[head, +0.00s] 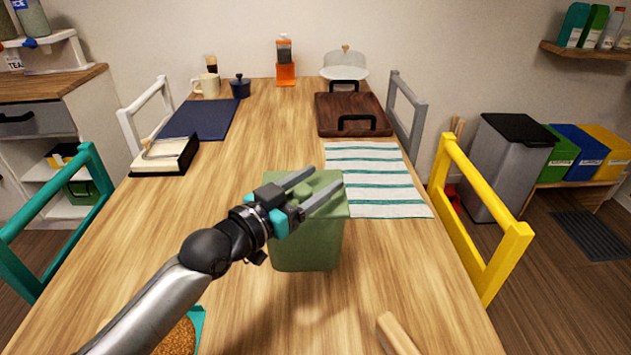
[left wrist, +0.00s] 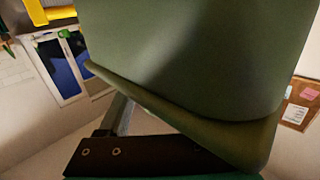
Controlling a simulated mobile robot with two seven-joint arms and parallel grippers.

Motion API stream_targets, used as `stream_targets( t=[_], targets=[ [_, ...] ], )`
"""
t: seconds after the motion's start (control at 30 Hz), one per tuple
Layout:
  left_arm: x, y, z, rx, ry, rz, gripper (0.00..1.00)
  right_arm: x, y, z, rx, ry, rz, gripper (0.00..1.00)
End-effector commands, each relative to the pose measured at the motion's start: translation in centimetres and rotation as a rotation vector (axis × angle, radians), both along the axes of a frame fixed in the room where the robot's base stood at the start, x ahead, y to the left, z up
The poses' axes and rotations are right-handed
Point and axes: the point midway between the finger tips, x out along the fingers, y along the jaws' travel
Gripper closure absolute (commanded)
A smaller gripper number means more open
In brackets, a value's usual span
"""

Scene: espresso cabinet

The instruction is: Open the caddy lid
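The green caddy (head: 305,245) stands upright on the table in front of me, with its green top (head: 335,207) partly hidden by my left gripper. My right gripper is not in view.
A striped cloth (head: 372,180) lies right of and behind the caddy. A light wooden piece (head: 395,335) is at the near edge. Table left of the caddy is clear.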

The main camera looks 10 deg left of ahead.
Motion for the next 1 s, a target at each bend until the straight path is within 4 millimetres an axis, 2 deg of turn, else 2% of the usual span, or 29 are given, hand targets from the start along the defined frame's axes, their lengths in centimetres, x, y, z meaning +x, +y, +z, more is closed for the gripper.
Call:
stream_targets(
  t=[0.07,0.57,1.0],
  targets=[
    [-0.02,0.01,0.0,0.0,0.0,0.0,0.44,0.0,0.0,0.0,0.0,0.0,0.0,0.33],
    [-0.03,0.03,-0.01,0.0,0.0,0.0,1.0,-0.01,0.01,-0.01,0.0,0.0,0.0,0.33],
    [-0.03,0.04,-0.02,0.0,0.0,0.0,1.0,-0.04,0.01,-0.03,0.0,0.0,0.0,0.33]
  ],
)
